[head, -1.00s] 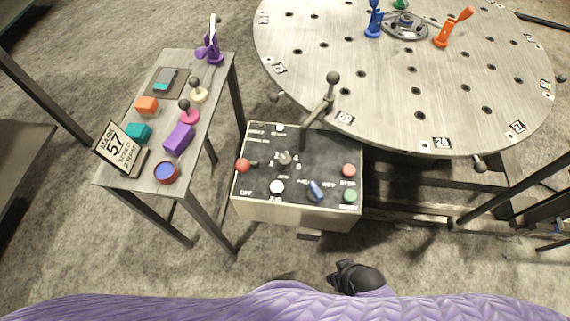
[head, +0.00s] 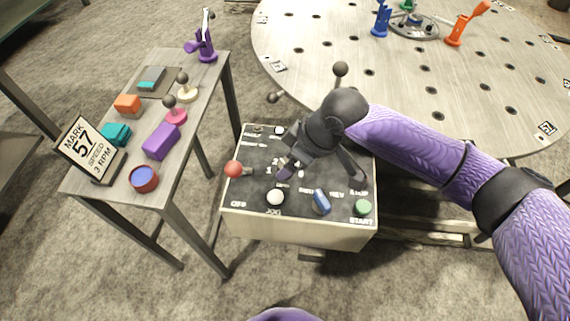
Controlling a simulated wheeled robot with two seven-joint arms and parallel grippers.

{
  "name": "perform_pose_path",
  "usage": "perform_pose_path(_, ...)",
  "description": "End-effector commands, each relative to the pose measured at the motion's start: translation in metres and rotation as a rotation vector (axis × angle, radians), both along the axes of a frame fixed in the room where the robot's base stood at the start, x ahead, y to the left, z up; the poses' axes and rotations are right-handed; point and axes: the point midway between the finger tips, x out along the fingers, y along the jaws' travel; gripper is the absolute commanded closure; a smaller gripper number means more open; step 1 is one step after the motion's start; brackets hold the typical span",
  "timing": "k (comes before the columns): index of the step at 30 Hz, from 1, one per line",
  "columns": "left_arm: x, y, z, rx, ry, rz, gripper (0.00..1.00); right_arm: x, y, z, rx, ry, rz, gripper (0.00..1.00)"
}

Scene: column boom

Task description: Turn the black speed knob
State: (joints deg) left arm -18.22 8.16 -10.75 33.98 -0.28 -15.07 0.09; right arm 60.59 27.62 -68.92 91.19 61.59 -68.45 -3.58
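The control box (head: 300,232) has a dark sloped top panel with printed labels. The black speed knob, in the middle of that panel, is hidden behind my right gripper. Some of its dial digits show just left of the fingers. My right gripper (head: 286,170) reaches in from the right, with its fingers pointing down and left at the knob's place. I cannot tell whether the fingers are open or touch the knob. A sign (head: 90,150) on the side table reads MARK 57, SPEED 3 RPM. My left gripper is out of view.
On the panel are a red-ended lever (head: 233,169), a white button (head: 275,197), a blue switch (head: 321,201) and a green button (head: 363,207). A ball-topped lever (head: 340,69) stands behind. The large round table (head: 420,90) lies beyond; the side table (head: 190,135) holds several small objects.

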Motion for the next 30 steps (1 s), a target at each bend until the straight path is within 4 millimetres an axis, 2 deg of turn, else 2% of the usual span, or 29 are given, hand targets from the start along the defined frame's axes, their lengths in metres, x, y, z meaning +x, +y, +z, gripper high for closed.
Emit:
perform_pose_path(1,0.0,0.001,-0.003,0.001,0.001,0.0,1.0,0.01,-0.008,0.006,-0.022,-0.01,-0.005,0.07)
perform_pose_path(5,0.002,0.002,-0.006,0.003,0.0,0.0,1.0,0.019,-0.016,0.01,-0.043,-0.008,-0.013,0.07)
perform_pose_path(8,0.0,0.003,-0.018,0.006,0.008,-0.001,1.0,0.022,-0.011,-0.009,-0.045,-0.003,-0.012,0.07)
perform_pose_path(12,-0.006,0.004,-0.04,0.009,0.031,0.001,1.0,0.029,0.001,-0.045,-0.044,-0.003,-0.013,0.07)
perform_pose_path(18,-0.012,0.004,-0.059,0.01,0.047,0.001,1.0,0.036,0.013,-0.075,-0.043,-0.005,-0.013,0.07)
perform_pose_path(28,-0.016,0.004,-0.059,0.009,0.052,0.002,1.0,0.038,0.016,-0.077,-0.042,-0.009,-0.013,0.07)
perform_pose_path(29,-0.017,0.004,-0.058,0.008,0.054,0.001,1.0,0.038,0.016,-0.077,-0.042,-0.009,-0.013,0.11)
perform_pose_path(30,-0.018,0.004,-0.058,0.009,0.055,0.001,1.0,0.038,0.016,-0.077,-0.042,-0.009,-0.013,0.2)
